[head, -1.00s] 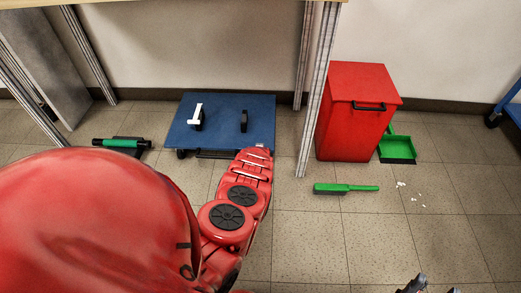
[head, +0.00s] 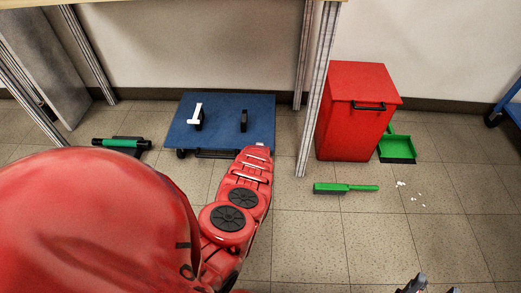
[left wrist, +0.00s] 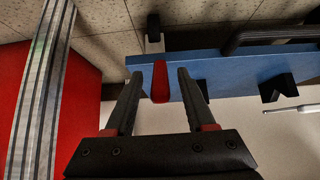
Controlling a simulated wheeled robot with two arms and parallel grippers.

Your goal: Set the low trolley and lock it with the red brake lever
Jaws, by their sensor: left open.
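The low trolley is a blue flat deck (head: 226,112) on the floor under the table, with black blocks on top and a white piece on one of them. In the left wrist view its deck (left wrist: 222,70) crosses the upper right. The red brake lever (left wrist: 160,82) hangs at the deck's edge, below a caster. My left gripper (left wrist: 160,88) is open, one finger on each side of the lever, with gaps visible. In the head view my red arm hides this gripper and the lever. Two dark tips of my right gripper (head: 432,287) show at the bottom edge.
Metal table legs (head: 318,90) stand beside the trolley. A red bin (head: 355,115), a green dustpan (head: 398,150) and a green brush (head: 345,188) are to the right. A green-and-black roller (head: 120,144) lies left. The right foreground floor is mostly clear.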

